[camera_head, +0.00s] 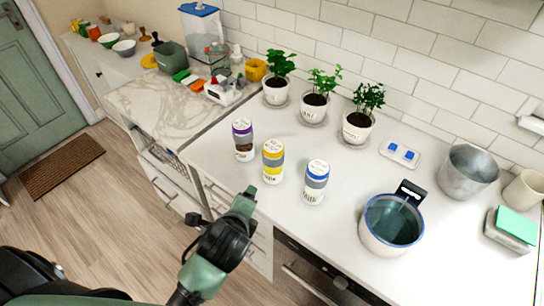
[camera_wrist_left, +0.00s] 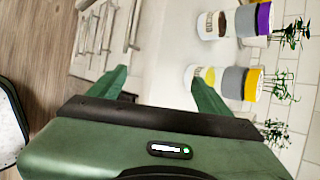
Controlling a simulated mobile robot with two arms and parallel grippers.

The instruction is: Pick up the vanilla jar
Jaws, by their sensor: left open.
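Three jars stand upright on the white counter (camera_head: 215,160): one with a purple band (camera_head: 243,139), one with a yellow band (camera_head: 273,161) and one with a blue band (camera_head: 316,181). Their labels are too small to read, so I cannot tell which holds vanilla. My left gripper (camera_head: 241,203) is open and empty at the counter's front edge, in front of the yellow-banded jar and apart from it. In the left wrist view its fingers (camera_wrist_left: 156,76) are spread, with the yellow-banded jar (camera_wrist_left: 226,82) and purple-banded jar (camera_wrist_left: 232,22) beyond to the right. My right gripper is not seen.
Several potted plants (camera_head: 314,106) stand behind the jars by the tiled wall. A blue-rimmed pot (camera_head: 365,222), a metal bucket (camera_head: 468,171) and a blue-and-white tray (camera_head: 400,152) are to the right. A marble counter (camera_head: 150,103) with clutter is at left.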

